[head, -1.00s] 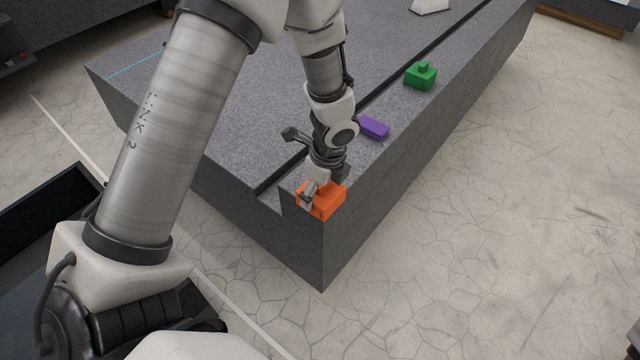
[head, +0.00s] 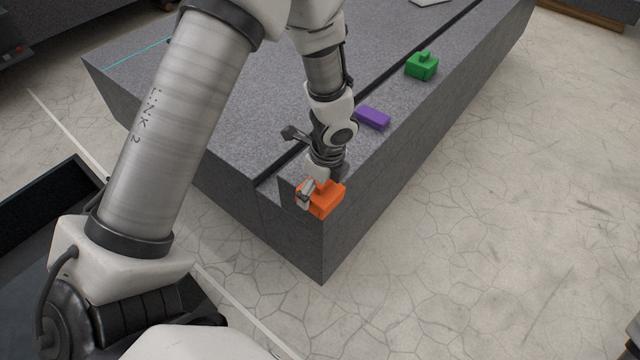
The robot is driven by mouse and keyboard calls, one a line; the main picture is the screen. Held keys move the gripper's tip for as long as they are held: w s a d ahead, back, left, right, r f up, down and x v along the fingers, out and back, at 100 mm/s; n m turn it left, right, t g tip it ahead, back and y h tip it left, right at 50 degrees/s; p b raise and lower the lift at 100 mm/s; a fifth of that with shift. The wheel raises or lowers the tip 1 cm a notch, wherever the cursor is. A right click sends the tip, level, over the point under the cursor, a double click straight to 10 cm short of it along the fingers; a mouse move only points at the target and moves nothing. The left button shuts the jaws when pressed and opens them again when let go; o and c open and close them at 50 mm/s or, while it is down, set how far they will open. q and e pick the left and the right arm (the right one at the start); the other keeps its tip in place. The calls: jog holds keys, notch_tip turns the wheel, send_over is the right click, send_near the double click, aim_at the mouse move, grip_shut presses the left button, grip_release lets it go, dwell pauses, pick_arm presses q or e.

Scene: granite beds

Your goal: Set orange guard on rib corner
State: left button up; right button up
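The orange guard (head: 326,205), a block with a raised knob, is at the near corner of the rib (head: 342,240), the raised strip of granite right of the dark slot. My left gripper (head: 310,190) is over it from above, with one finger showing at the left of the knob. The gripper appears shut on the guard. The other finger's contact is hidden. I cannot tell whether the guard touches the rib or hangs just above it.
A purple block (head: 372,117) and a green knobbed block (head: 422,68) lie farther back along the rib. A pale piece (head: 430,2) is cut off at the top edge. Open cracked-pattern floor (head: 480,240) lies to the right of the granite bed (head: 230,165).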

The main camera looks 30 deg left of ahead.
aim_at(326, 191)
pick_arm(q)
jog(key=shift+w, duration=0.15)
jog(key=shift+r, duration=0.25)
notch_tip(326, 191, up, 11)
jog(key=d, duration=0.1)
jog(key=shift+d+r, duration=0.15)
jog(key=shift+d, duration=0.25)
